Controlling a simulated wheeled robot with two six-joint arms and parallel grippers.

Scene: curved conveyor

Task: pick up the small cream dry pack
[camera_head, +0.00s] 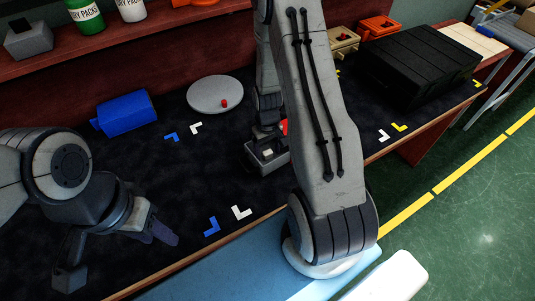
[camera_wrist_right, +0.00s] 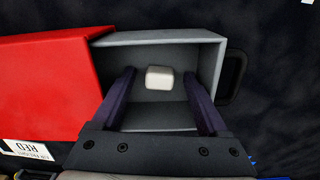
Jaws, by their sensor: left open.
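The small cream dry pack (camera_wrist_right: 159,78) lies inside an open grey box (camera_wrist_right: 160,38) in the right wrist view. It also shows as a pale block (camera_head: 267,153) in the grey box (camera_head: 265,167) in the head view. My right gripper (camera_wrist_right: 160,73) is open, with one dark finger on each side of the pack and a gap to both. In the head view my right gripper (camera_head: 266,135) is over the box and partly hidden. My left gripper (camera_head: 117,256) is open and empty at the lower left, away from the pack.
A red box labelled RED (camera_wrist_right: 45,85) adjoins the grey box. A blue container (camera_head: 127,113) and a round grey disc (camera_head: 215,95) with a red knob are on the dark tabletop. A black case (camera_head: 420,65) stands at right. A shelf (camera_head: 120,45) runs behind.

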